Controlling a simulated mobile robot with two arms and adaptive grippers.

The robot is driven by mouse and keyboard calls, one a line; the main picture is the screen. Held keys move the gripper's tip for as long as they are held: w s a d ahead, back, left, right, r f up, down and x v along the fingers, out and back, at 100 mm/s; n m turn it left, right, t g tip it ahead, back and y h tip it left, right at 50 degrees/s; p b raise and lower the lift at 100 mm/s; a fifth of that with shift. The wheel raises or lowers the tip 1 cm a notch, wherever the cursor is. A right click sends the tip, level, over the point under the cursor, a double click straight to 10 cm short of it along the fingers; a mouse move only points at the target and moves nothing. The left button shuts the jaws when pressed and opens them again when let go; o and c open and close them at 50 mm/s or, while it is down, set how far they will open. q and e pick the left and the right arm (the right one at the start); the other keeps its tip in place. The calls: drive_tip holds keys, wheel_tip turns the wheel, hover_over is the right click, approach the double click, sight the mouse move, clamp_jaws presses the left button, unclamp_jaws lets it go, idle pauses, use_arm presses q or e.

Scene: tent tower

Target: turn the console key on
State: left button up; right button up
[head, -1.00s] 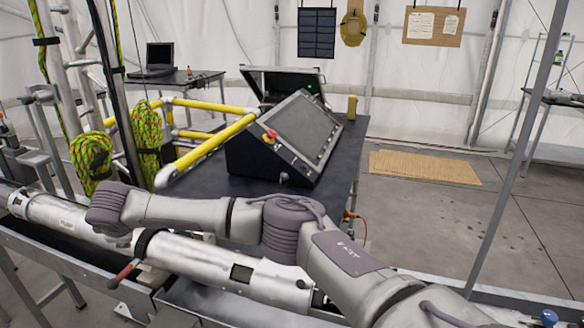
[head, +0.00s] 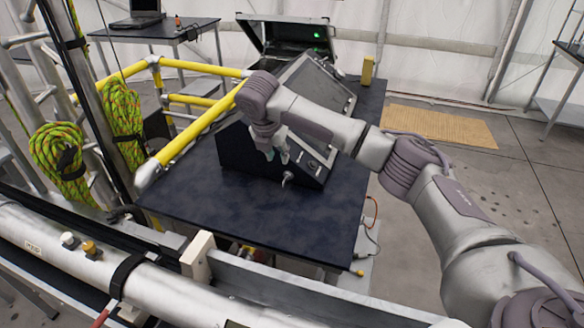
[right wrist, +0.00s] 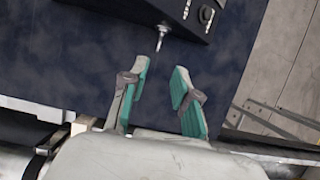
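The console (head: 235,158) is a black sloped box with a grey screen, standing on the dark table (head: 190,195). The key (head: 287,177) sticks out of its front face near the bottom right. In the right wrist view the key (right wrist: 161,38) is a small silver piece just beyond the fingertips. My right gripper (head: 276,156) hangs in front of the console, a little above and left of the key in the head view. In the right wrist view the right gripper (right wrist: 163,75) is open and empty, with green pads apart. My left gripper is not in view.
Yellow rails (head: 200,128) run along the table's left side. An open case (head: 290,38) with a green light stands behind the console. A metal tube (head: 60,240) crosses the near left. The table front is clear.

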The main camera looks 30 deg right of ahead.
sight(284, 181)
drive_tip(key=p+x, duration=0.2)
drive_tip(key=x, duration=1)
drive_tip(key=shift+f+p, duration=0.2)
drive_tip(key=shift+p, duration=0.15)
drive_tip(key=shift+f, duration=0.3)
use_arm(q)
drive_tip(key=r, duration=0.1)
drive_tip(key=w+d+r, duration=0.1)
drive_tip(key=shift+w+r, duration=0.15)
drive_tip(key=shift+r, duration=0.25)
use_arm(e)
drive_tip(key=shift+f, duration=0.1)
drive_tip(key=shift+d, duration=0.1)
drive_tip(key=shift+w, duration=0.1)
drive_tip(key=c, duration=0.5)
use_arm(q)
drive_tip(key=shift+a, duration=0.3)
use_arm(e)
clamp_jaws()
